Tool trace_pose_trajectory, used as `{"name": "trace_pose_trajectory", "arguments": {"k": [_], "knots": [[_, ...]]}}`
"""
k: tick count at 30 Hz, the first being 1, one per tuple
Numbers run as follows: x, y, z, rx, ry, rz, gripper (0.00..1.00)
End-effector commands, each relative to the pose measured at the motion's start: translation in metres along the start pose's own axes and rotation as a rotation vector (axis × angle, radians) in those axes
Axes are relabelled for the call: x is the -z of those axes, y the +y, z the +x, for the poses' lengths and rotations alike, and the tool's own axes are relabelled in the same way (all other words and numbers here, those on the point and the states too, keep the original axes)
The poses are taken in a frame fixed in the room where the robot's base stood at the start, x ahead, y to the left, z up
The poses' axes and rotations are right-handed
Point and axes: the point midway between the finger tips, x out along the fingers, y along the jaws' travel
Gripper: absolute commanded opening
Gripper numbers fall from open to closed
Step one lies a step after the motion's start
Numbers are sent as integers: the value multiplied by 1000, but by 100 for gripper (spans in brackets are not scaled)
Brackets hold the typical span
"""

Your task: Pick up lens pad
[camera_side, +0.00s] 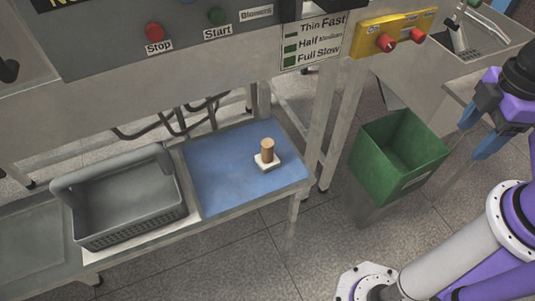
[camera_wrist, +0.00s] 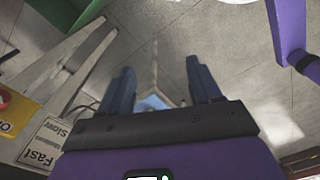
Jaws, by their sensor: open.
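The lens pad (camera_side: 267,161) is a white square base with a brown cylindrical handle standing upright on it. It rests on the blue mat (camera_side: 222,172) in the side view, toward the mat's right part. My gripper (camera_side: 476,139) is at the far right of the side view, well away from the pad and higher up. Its blue fingers are apart with nothing between them. In the wrist view my gripper (camera_wrist: 162,88) also shows its two fingers spread. A small blue patch of the mat (camera_wrist: 153,103) shows between them, and I cannot make out the pad there.
A grey basket (camera_side: 125,200) stands left of the mat on the same low table. A green bin (camera_side: 397,157) stands on the floor between the table and my gripper.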

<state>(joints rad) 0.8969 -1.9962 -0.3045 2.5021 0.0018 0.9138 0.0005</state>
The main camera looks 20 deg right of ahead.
Motion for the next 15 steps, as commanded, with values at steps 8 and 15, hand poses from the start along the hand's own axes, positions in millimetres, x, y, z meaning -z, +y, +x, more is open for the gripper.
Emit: {"name": "trace_pose_trajectory", "arguments": {"k": [8, 15], "knots": [[37, 11, -4, -1, -4, 201, 63], [121, 34, -7, -6, -10, 677, 63]]}}
